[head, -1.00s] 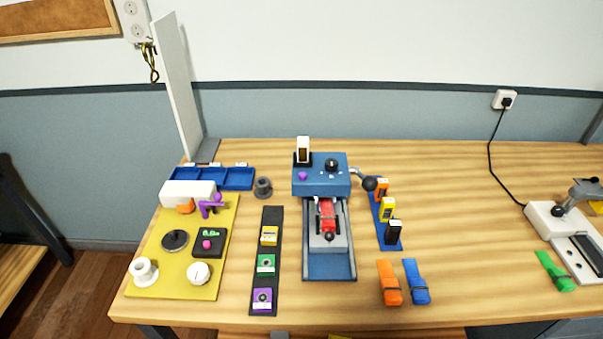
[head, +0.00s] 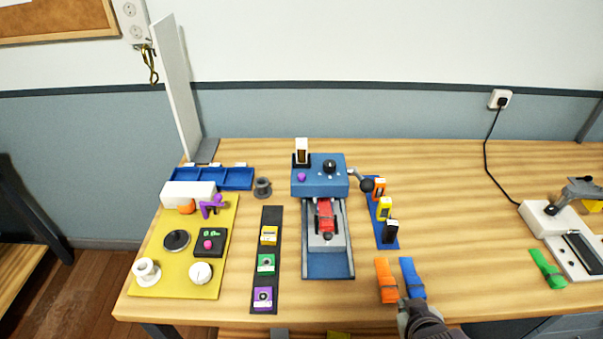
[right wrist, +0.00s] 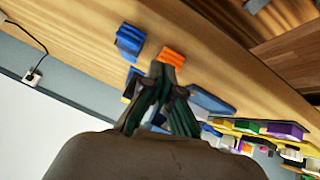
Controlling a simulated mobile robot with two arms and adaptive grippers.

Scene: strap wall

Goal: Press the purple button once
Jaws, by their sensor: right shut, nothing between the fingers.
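A small round purple button (head: 301,177) sits on the left of the top of the blue machine (head: 320,186). A purple block (head: 263,299) with a round grey part on its face lies at the near end of a black strip; it also shows at the right of the right wrist view (right wrist: 285,130). My right gripper (head: 408,304) is at the table's front edge, by the near end of the blue strap (head: 412,278), well apart from the purple button. Its fingers (right wrist: 170,84) are shut and empty. My left gripper is out of view.
An orange strap (head: 386,281) lies beside the blue one. A blue rack (head: 382,226) holds orange, yellow and black pieces right of the machine. A yellow board (head: 190,278) with knobs is on the left. The table between rack and white device (head: 541,216) is clear.

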